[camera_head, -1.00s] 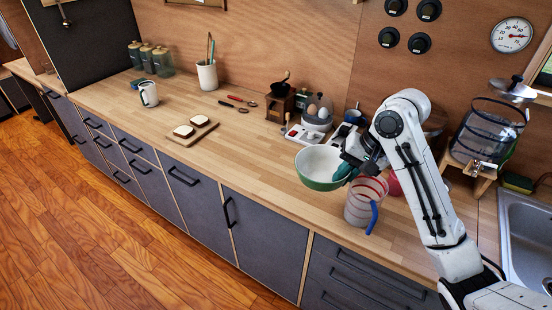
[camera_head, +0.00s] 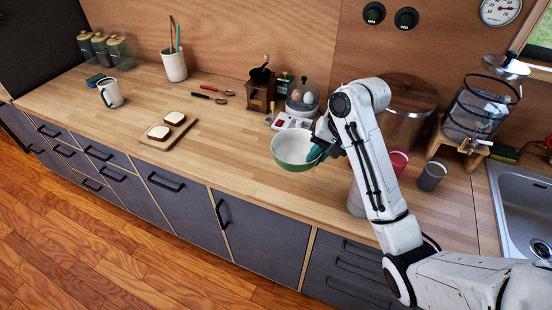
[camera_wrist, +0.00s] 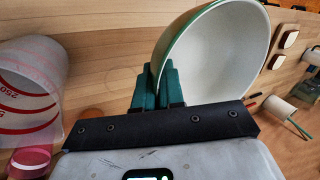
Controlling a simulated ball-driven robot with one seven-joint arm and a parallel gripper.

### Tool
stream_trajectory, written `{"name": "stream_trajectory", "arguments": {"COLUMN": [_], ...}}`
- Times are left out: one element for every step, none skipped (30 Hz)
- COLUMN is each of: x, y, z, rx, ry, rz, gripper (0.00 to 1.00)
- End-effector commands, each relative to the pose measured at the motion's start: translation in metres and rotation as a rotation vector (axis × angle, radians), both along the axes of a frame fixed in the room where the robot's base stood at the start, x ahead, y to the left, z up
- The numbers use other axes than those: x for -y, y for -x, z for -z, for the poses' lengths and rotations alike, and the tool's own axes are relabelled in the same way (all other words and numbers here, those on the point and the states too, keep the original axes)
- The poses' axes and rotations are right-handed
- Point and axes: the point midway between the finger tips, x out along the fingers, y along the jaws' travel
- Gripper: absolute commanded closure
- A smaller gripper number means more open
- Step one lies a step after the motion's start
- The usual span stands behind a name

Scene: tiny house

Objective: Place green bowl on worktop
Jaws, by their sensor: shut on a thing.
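The green bowl (camera_head: 290,149), white inside, is at the front part of the wooden worktop (camera_head: 232,155). My gripper (camera_head: 318,148) is shut on the bowl's right rim. In the wrist view the green fingers (camera_wrist: 158,88) pinch the wall of the bowl (camera_wrist: 222,60), which appears tilted there with its white inside showing. In the head view the bowl looks about upright. I cannot tell whether its base touches the worktop or is slightly above it.
A clear measuring jug (camera_wrist: 30,85) with red marks stands close beside my gripper. An egg cooker (camera_head: 301,100) and coffee grinder (camera_head: 261,90) stand behind. A bread board (camera_head: 168,132) lies left. The worktop between board and bowl is clear.

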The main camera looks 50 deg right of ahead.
Motion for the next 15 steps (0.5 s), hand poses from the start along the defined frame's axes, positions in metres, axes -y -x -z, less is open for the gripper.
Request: {"name": "stream_trajectory", "arguments": {"x": [-0.002,-0.001,-0.001,-0.001,-0.001,-0.001,-0.002,-0.002,-0.001,0.000,0.001,0.002,0.003,0.003,0.003], "y": [-0.005,-0.006,-0.008,-0.010,-0.011,-0.013,-0.014,-0.016,-0.018,-0.019,-0.021,-0.023,-0.025,-0.026,-0.028], "z": [0.001,0.002,0.002,0.003,0.005,0.006,0.007,0.008,0.009,0.009,0.009,0.010,0.010,0.011,0.011], "rx": [0.001,0.000,0.001,0.000,-0.001,-0.002,-0.003,-0.004,-0.004,-0.002,-0.001,-0.001,-0.001,0.000,0.000], "ry": [-0.002,-0.001,-0.002,-0.003,-0.003,-0.004,-0.004,-0.006,-0.004,-0.003,-0.001,0.001,0.001,0.001,0.003], "rz": [-0.006,-0.005,-0.004,-0.005,-0.006,-0.005,-0.006,-0.006,-0.006,-0.005,-0.004,-0.004,-0.004,-0.004,-0.003], "gripper": [1.00,1.00,1.00,1.00,1.00,1.00,1.00,1.00,1.00,1.00,1.00,1.00,1.00,1.00,1.00]}}
